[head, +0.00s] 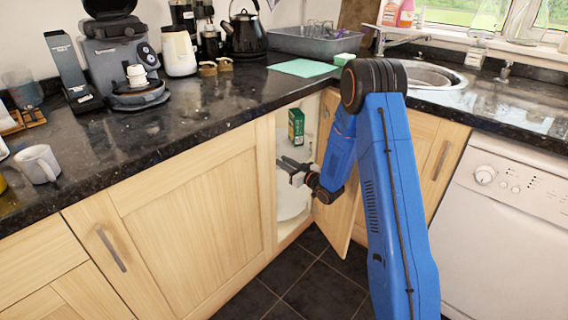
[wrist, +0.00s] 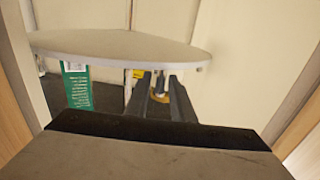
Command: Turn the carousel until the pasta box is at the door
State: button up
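The corner cupboard's wooden door (head: 341,212) stands open. Inside are pale carousel parts (head: 291,198); the wrist view shows a white round-edged shelf (wrist: 120,45) across the top. A green box (head: 296,126) stands upright inside the cupboard, high in the opening; a green box also shows at left in the wrist view (wrist: 76,86). I cannot read its label, so I cannot tell whether it is the pasta box. My gripper (head: 284,164) is at the opening, below the green box in the head view. Its fingers (wrist: 160,98) are apart, with nothing clearly held. Much of the carousel is hidden.
The cupboard's side panels and the open door bound the narrow opening. The black worktop (head: 225,95) overhangs above, with a kettle (head: 245,32), a mug (head: 38,164) and a green cloth (head: 303,68). A white dishwasher (head: 510,225) stands right. The tiled floor (head: 318,290) is clear.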

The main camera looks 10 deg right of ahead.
grip_shut()
jog(key=shift+a, duration=1.25)
jog(key=shift+o, duration=1.8)
grip_release()
jog(key=shift+s+d, duration=0.1)
jog(key=v, duration=1.7)
jog(key=shift+s, duration=0.1)
